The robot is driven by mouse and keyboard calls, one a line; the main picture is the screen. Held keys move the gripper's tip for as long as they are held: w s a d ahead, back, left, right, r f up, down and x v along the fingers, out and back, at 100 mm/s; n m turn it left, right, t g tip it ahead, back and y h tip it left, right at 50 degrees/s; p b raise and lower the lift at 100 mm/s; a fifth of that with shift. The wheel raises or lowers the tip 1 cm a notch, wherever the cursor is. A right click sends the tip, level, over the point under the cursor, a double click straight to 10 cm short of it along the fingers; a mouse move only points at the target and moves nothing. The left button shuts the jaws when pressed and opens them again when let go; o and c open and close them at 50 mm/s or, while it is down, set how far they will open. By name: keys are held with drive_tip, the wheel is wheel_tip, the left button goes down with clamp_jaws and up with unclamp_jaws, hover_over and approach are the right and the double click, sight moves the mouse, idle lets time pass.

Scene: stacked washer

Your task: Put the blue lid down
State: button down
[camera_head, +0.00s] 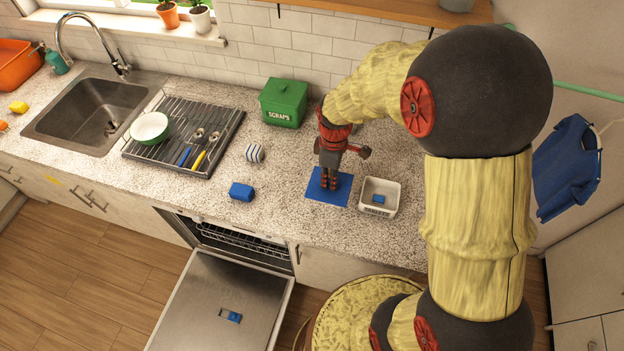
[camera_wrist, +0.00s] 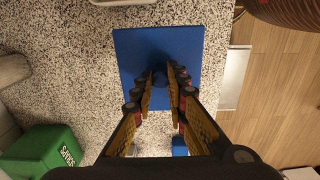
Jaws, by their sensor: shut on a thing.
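The blue lid (camera_head: 322,192) is a flat blue square under my gripper (camera_head: 330,182), at the counter's front right. In the wrist view the lid (camera_wrist: 138,48) spreads out beyond my fingertips (camera_wrist: 160,80), flat and roughly level. A round darker blue knob at its middle sits between the fingers, and my gripper is shut on it. The gripper points straight down. The lid lies close to the counter top; I cannot tell whether it touches it.
A white tray (camera_head: 365,207) with a small blue item stands just right of the lid. A blue block (camera_head: 241,192), a striped cup (camera_head: 255,153) and a green scraps bin (camera_head: 284,103) stand to the left. The dishwasher door (camera_head: 220,290) hangs open below the counter.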

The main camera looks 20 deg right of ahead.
sight(315, 169)
drive_tip(key=w+f, duration=0.2)
drive_tip(key=w+a+f, duration=0.1)
drive_tip(key=w+f, duration=0.1)
drive_tip(key=w, duration=0.1)
drive_tip(key=w+a+f, duration=0.1)
drive_tip(key=w+f, duration=0.1)
drive_tip(key=shift+w+f, duration=0.15)
drive_tip(key=shift+f, duration=0.2)
drive_tip(key=shift+w+a+f+b, duration=0.1)
drive_tip(key=shift+w+f+b, duration=0.1)
drive_tip(key=shift+f, duration=0.7)
drive_tip(key=shift+w+a+f+b, duration=0.1)
drive_tip(key=shift+f+b, duration=0.05)
drive_tip(key=shift+f, duration=0.75)
drive_tip(key=shift+f, duration=0.1)
drive_tip(key=c, duration=1.8)
unclamp_jaws()
drive_tip(key=shift+o, duration=0.2)
